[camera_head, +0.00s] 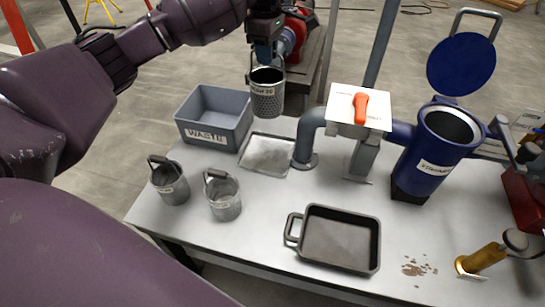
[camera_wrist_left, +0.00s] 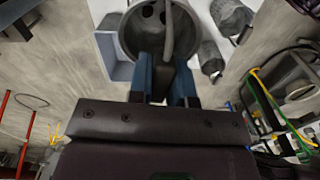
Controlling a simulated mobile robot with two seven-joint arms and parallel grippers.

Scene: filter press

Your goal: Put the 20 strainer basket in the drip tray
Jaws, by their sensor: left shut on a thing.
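My left gripper (camera_head: 264,52) is shut on the handle of a dark grey perforated strainer basket (camera_head: 267,100), whose label appears to include 20. The basket hangs upright in the air behind the workbench's far edge, right of the WASTE bin. In the left wrist view the blue fingers (camera_wrist_left: 165,85) close on the handle, with the round basket (camera_wrist_left: 128,38) beyond them. A black rectangular tray (camera_head: 340,240) with a side handle lies empty at the front of the bench. A shallow pale metal tray (camera_head: 267,154) lies behind it. My right gripper is not in view.
A grey WASTE bin (camera_head: 214,120) and two grey buckets (camera_head: 168,182) (camera_head: 224,197) stand on the left. A pipe with an orange-handled valve (camera_head: 361,107) rises mid-bench. A blue strainer housing (camera_head: 432,155) stands open on the right. Brown spots lie right of the black tray.

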